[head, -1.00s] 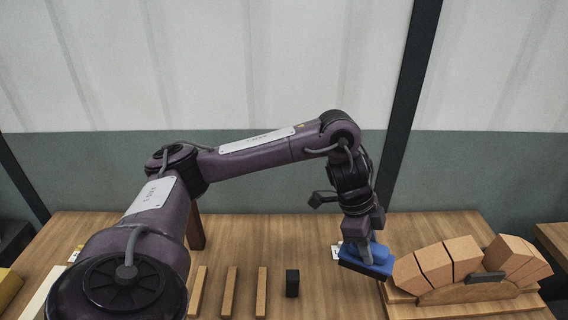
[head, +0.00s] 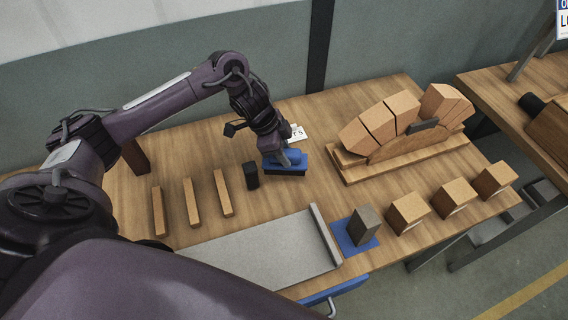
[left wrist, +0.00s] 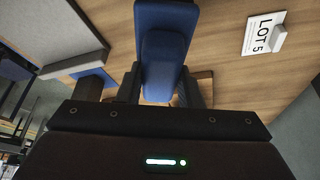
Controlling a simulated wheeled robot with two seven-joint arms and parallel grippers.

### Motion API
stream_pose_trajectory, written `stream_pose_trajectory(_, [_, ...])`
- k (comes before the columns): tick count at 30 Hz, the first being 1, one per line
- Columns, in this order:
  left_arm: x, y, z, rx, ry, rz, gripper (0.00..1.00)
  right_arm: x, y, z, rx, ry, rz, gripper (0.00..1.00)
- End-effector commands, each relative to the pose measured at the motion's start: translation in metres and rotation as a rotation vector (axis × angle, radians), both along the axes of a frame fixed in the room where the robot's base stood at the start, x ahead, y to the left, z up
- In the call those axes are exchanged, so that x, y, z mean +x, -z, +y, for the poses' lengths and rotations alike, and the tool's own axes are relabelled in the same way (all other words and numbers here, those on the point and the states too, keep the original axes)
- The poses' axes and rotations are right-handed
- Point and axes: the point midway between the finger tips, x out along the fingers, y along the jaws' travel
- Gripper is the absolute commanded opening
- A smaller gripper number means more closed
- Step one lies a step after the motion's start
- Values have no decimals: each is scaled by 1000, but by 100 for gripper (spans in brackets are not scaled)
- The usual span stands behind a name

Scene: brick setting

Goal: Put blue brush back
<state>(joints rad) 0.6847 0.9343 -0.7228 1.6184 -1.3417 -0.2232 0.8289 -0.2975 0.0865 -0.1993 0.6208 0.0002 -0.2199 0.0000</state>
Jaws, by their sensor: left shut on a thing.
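The blue brush (head: 285,160) has a blue back and handle with dark bristles facing down. My left gripper (head: 283,155) is shut on its handle. The brush is low at the table, just in front of a white "LOT 5" card (head: 298,133) and right of a small black block (head: 251,176). I cannot tell whether the bristles touch the wood. In the left wrist view the brush (left wrist: 166,35) sits between the fingers (left wrist: 160,85), and the card (left wrist: 264,34) lies to its right. My right gripper is out of view.
A brick arch on a wooden stand (head: 385,168) is to the right. Several thin wooden strips (head: 192,202) lie left of the black block. A grey board (head: 250,255), a blue pad (head: 345,236) with a dark brick (head: 363,225), and loose bricks (head: 451,201) line the front.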

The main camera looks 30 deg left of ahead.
Motion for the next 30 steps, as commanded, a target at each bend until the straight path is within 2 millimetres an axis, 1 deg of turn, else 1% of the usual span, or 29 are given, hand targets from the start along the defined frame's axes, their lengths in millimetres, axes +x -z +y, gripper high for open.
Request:
stream_pose_trajectory(5, [0,14,-1,-2,0,0,11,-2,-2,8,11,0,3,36])
stream_pose_trajectory(9, [0,35,-1,-2,-1,3,11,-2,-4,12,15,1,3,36])
stream_pose_trajectory(13, [0,51,-1,-1,0,0,11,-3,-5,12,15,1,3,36])
stream_pose_trajectory(26, [0,58,0,-1,0,0,11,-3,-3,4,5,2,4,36])
stream_pose_trajectory(27, [0,57,0,-1,0,0,38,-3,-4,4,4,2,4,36])
stream_pose_trajectory(30, [0,57,0,0,1,0,51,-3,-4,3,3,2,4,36])
